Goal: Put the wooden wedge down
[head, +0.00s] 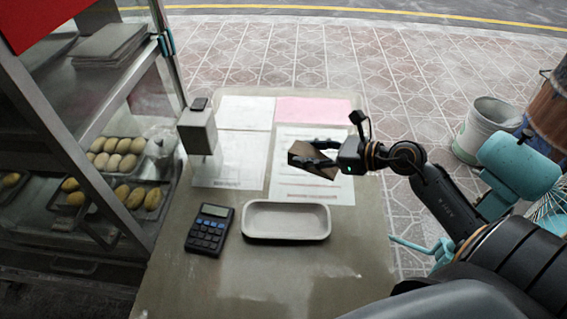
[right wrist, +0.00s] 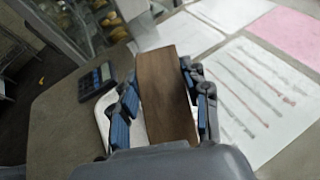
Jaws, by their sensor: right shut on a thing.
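A brown wooden wedge (head: 314,160) is held in my right gripper (head: 318,155) above the sheets of paper on the table, up and to the right of the white tray. In the right wrist view the wedge (right wrist: 167,95) lies between the two blue-padded fingers of my right gripper (right wrist: 166,110), which are shut on it. The wedge looks tilted in the head view. Its underside is hidden. My left gripper is not in either view.
The table (head: 190,285) holds a shallow white tray (head: 287,236), a calculator (head: 210,229), a grey box-like stand (head: 198,131) and several paper sheets (head: 300,185). A rack with trays of bread rolls (head: 117,160) stands at left. The table's front part is clear.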

